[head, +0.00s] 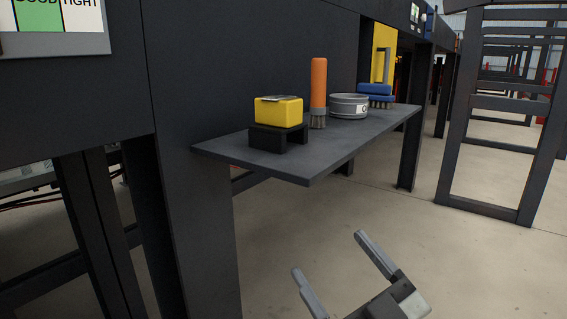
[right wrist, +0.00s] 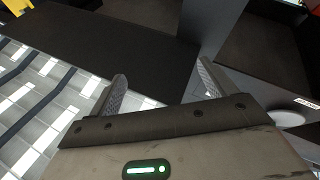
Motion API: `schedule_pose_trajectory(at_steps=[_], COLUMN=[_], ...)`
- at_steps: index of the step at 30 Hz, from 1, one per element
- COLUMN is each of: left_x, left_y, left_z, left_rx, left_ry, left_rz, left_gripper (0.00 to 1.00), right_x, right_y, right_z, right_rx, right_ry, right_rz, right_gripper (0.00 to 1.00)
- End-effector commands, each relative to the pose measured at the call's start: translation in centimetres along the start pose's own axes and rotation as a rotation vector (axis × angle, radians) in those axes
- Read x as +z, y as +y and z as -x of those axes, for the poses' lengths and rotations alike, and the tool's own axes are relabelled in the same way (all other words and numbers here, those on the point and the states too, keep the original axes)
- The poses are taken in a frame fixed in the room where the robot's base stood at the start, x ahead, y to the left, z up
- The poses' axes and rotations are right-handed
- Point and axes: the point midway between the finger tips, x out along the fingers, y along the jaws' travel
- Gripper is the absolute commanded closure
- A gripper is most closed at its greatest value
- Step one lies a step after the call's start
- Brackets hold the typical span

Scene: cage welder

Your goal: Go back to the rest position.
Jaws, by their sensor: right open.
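My right gripper (head: 335,265) is low in the head view, in front of and below the shelf, with its two grey fingers spread apart. Nothing is between them. In the right wrist view the same gripper (right wrist: 162,92) shows both fingers apart and empty, with dark surfaces beyond them. My left gripper is in neither view.
A dark shelf (head: 330,160) juts from the machine. On it are a yellow block (head: 278,112) on a black stand, an orange-handled brush (head: 318,90), a grey round container (head: 348,106) and a blue brush (head: 376,95). A dark frame (head: 450,150) stands at right. Floor below the shelf is clear.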

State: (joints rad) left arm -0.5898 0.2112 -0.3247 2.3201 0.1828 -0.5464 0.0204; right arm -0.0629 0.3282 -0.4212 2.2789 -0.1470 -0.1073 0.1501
Motion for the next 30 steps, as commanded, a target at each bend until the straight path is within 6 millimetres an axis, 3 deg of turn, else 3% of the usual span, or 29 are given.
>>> schedule_pose_trajectory(at_steps=[1,3,6,13,15,30], left_x=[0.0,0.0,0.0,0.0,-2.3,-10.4], left_y=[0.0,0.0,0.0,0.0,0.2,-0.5], left_z=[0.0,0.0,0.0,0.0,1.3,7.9], left_rx=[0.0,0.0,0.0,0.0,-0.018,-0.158], left_ry=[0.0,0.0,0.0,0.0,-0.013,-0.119], left_rz=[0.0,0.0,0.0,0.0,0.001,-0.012], left_gripper=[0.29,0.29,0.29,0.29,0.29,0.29], right_x=[3.3,6.8,10.5,15.3,12.8,3.6], right_y=[-0.7,-1.8,-3.7,-8.6,-7.3,-2.1], right_z=[2.1,4.7,8.6,17.2,16.0,15.0], right_rx=[0.024,0.042,0.053,0.046,0.059,0.157], right_ry=[-0.136,-0.294,-0.483,-0.83,-0.833,-0.967], right_rz=[-0.086,-0.179,-0.289,-0.501,-0.486,-0.417], right_gripper=[0.17,0.17,0.17,0.17,0.17,0.17])
